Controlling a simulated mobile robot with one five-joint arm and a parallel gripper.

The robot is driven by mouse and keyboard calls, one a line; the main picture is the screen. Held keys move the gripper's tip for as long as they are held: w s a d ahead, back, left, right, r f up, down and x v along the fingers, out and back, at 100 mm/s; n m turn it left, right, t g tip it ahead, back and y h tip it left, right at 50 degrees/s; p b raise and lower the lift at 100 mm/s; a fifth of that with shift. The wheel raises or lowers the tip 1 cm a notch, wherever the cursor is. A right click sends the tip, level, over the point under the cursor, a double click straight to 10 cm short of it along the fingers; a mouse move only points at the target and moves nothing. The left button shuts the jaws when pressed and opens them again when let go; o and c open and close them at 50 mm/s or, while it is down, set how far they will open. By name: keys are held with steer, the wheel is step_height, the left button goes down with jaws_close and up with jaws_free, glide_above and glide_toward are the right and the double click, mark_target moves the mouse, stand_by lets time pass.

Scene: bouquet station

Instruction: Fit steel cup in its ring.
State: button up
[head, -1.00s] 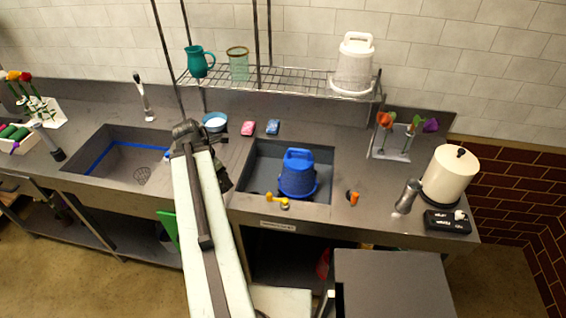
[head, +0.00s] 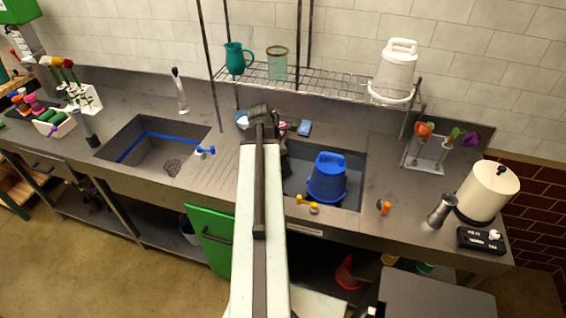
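A small steel cup-like vessel (head: 441,211) stands on the right part of the counter, beside a cream canister. I cannot pick out its ring for certain; a dark round spot beside a small orange piece (head: 384,207) shows on the counter left of the vessel. My arm reaches up the middle of the view, and my gripper (head: 263,118) is at its far end, over the counter between the two sinks, well left of the steel vessel. The arm end hides its fingers, so I cannot see whether it is open.
A blue bucket-shaped container (head: 327,178) stands in the right sink (head: 352,192). A wire shelf (head: 330,82) holds a teal jug, a green glass and a white container. A black box (head: 481,240) lies near the right front edge. The left sink (head: 150,150) looks mostly empty.

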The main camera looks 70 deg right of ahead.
steer(key=shift+f+b, duration=6.8)
steer(key=shift+f, duration=0.15)
steer(key=shift+f+b, duration=0.6)
steer(key=shift+b, duration=0.1)
steer(key=shift+f, duration=0.2)
steer(key=shift+f+b, duration=0.4)
steer(key=shift+b, duration=0.25)
steer(key=o, duration=1.5)
steer(key=shift+a, duration=0.1)
